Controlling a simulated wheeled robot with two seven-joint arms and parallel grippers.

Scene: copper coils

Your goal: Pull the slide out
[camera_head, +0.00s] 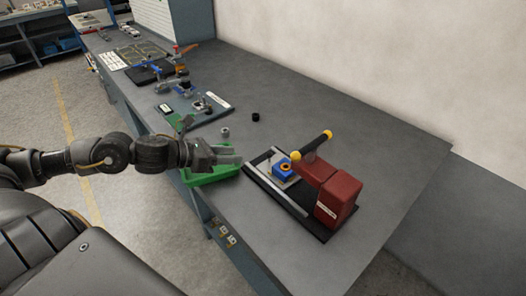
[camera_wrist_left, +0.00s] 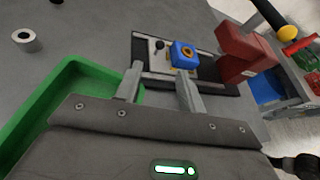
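The slide is a pale metal plate (camera_wrist_left: 154,57) on a black base (camera_head: 318,234), with a small dark knob (camera_wrist_left: 159,44) on it. A blue block (camera_head: 281,172) with a copper-coloured ring sits on the slide beside the red press (camera_head: 338,193). The block also shows in the wrist view (camera_wrist_left: 185,59). My left gripper (camera_head: 237,155) is just left of the base, above the green tray. In the wrist view its two fingers (camera_wrist_left: 160,70) are apart with nothing between them, pointing towards the slide.
The green tray (camera_wrist_left: 60,98) lies below my left gripper. A metal ring (camera_wrist_left: 26,40) and a black ring (camera_head: 255,117) stand on the grey bench (camera_head: 385,150). The press's black handle with yellow ends (camera_head: 318,141) rises above the block. Other fixtures stand farther back.

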